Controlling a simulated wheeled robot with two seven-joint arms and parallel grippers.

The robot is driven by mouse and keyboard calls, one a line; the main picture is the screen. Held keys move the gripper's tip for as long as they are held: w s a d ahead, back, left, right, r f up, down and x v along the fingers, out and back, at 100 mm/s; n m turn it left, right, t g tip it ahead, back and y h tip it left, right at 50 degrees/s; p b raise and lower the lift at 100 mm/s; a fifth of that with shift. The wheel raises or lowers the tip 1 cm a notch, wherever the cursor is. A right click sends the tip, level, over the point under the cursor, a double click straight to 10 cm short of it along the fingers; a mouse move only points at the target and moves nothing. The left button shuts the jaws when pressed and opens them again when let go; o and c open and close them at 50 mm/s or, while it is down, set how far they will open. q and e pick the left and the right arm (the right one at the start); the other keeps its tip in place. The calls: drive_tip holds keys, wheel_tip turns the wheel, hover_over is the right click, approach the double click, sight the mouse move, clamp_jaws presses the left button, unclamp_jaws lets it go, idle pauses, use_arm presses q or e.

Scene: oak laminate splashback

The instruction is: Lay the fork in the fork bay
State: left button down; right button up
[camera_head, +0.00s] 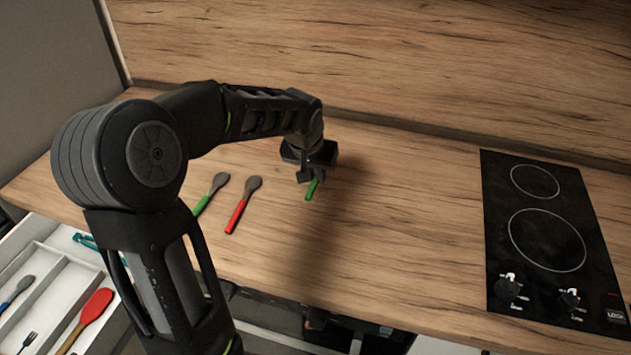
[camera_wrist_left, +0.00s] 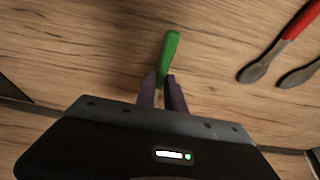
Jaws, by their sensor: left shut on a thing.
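My left gripper (camera_head: 308,176) is above the counter, shut on a green handle (camera_head: 312,190), apparently the fork's. In the left wrist view the gripper (camera_wrist_left: 163,92) has its fingers on both sides of the green handle (camera_wrist_left: 169,55). The other end of this utensil is hidden by the gripper, so I cannot see tines. The open drawer at the lower left has a bay (camera_head: 58,295) with a small dark fork (camera_head: 28,341) in it. My right gripper is not in view.
A red-handled spoon (camera_head: 238,214) and a green-handled spoon (camera_head: 212,192) lie on the counter. The drawer (camera_head: 36,249) also holds a blue-handled spoon (camera_head: 17,291) and a red-headed utensil (camera_head: 95,307). A black cooktop (camera_head: 540,205) is at right. The middle counter is clear.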

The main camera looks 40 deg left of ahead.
sight(313, 182)
use_arm(q)
wheel_tip(313, 182, down, 3)
idle(0.3)
drive_tip(key=shift+f, duration=0.25)
drive_tip(key=c, duration=1.5)
unclamp_jaws()
drive_tip(key=shift+s, duration=0.1)
drive_tip(key=shift+o, duration=0.3)
drive_tip(key=shift+s, duration=0.1)
